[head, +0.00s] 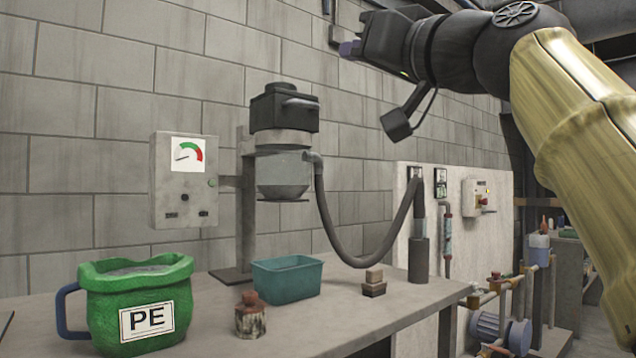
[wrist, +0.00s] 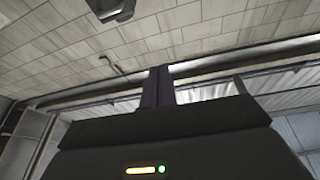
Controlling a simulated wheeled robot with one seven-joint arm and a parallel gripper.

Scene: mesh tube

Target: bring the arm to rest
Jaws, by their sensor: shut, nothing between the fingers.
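My arm (head: 575,110) rises at the right in the head view and bends over at the top. My gripper (head: 350,48) is held high in front of the block wall, well above the bench and pointing left. Its fingers are shut with nothing held. In the wrist view my gripper (wrist: 158,88) shows as a dark body with the two fingers together, against the upper wall and ceiling. Nothing touches the gripper.
The bench (head: 370,318) holds a green PE bag (head: 140,285), a small rusty jar (head: 250,318), a teal bin (head: 287,278) and small blocks (head: 374,282). A hopper machine (head: 283,150) with a hose stands behind. A gauge box (head: 184,180) is at left.

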